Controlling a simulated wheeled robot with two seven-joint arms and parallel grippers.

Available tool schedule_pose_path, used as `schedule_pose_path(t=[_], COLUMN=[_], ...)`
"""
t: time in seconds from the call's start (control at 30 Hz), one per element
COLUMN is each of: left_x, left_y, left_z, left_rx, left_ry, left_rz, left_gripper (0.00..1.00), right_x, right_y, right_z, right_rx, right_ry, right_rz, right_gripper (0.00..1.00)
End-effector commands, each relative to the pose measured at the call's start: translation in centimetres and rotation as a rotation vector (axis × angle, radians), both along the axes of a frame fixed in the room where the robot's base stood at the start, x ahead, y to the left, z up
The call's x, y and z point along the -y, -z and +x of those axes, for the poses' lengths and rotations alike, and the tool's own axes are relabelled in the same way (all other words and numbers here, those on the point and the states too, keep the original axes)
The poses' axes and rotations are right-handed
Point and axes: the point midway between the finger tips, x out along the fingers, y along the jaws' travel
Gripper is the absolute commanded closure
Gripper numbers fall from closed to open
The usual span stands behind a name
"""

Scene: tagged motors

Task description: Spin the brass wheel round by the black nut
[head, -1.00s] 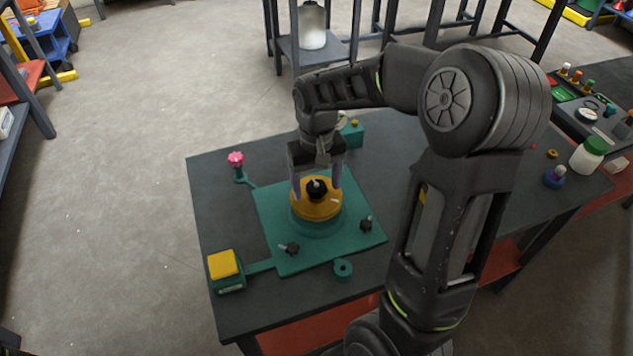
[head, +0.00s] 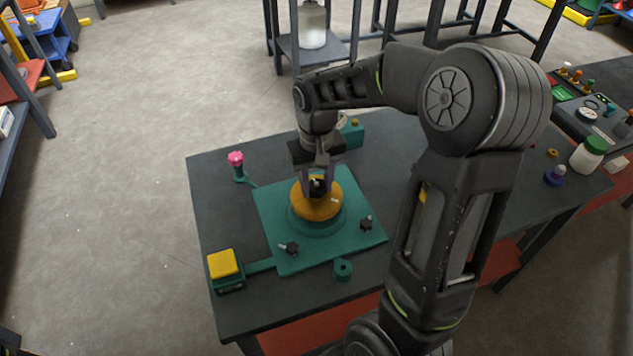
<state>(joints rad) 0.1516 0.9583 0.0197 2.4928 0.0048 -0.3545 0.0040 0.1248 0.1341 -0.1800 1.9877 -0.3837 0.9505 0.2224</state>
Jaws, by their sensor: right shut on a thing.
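The brass wheel (head: 318,208) lies flat on a round green base (head: 322,229) in the middle of a green plate (head: 281,258). The black nut (head: 317,187) stands at the wheel's centre. My right gripper (head: 317,190) points down over the wheel and is shut on the black nut, one finger on each side. The fingers partly hide the nut. A small pale mark shows on the wheel's right side. My left gripper is not in view.
A yellow button box (head: 224,265) sits at the plate's front left, and a pink knob (head: 236,159) behind it. A green-capped jar (head: 589,154) is far right.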

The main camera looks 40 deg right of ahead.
Motion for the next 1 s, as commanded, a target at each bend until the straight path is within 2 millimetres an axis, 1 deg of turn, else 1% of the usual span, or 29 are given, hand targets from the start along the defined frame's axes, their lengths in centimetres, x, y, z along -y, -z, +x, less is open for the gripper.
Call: schedule_pose_path(t=[0.07, 0.17, 0.27, 0.6, 0.73, 0.83, 1.0], left_x=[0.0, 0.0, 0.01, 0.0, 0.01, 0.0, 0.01], left_y=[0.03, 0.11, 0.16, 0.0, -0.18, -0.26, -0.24], left_z=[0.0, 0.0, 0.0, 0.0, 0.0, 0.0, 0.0], left_rx=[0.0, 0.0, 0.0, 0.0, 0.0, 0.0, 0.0], left_ry=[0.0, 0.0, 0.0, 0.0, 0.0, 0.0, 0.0], left_rz=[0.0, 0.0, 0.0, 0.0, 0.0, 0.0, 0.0], left_gripper=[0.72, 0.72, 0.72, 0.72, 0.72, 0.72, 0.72], right_x=[-0.01, -0.05, -0.05, -0.07, -0.05, -0.06, -0.07], right_y=[0.0, 0.01, 0.01, -0.08, -0.09, -0.07, -0.02], right_z=[0.01, 0.04, 0.05, 0.08, 0.09, 0.1, 0.12], right_rx=[0.0, 0.001, 0.001, 0.001, 0.001, 0.001, 0.001], right_ry=[0.025, 0.122, 0.286, 0.928, 1.155, 1.263, 1.301], right_rz=[0.0, 0.0, 0.0, 0.0, 0.0, 0.0, 0.001], right_gripper=[0.91, 0.91, 0.91, 0.91, 0.91, 0.91, 0.91])
